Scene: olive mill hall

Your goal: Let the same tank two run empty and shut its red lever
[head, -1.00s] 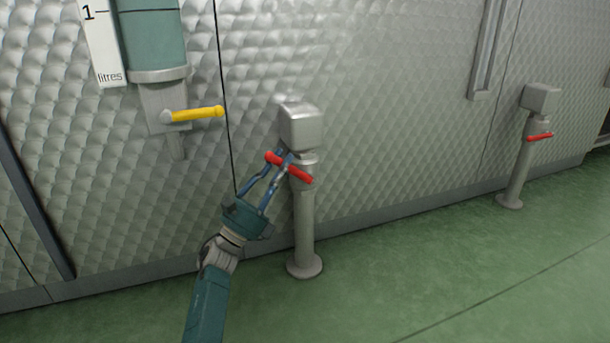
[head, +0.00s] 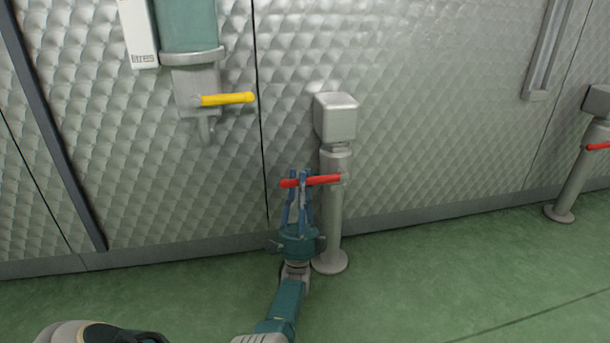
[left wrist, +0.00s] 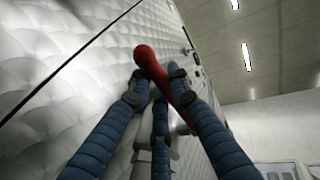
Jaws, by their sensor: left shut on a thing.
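A red lever (head: 325,180) sticks out to the left, almost level, from a grey post (head: 333,215) with a box-shaped head. My left gripper (head: 299,181) is shut on this lever near its free end. The red lever (left wrist: 150,62) also shows in the left wrist view, with its round tip past the left gripper's blue fingers (left wrist: 160,90). A teal tank (head: 187,25) hangs on the wall at upper left. Its yellow lever (head: 228,98) points right above a short spout. My right gripper is not in view. I cannot tell the tank's level or number.
A second post (head: 572,185) with its own red lever (head: 598,146) stands at the right edge. A quilted metal wall (head: 430,120) runs behind everything. The green floor (head: 440,280) in front is clear.

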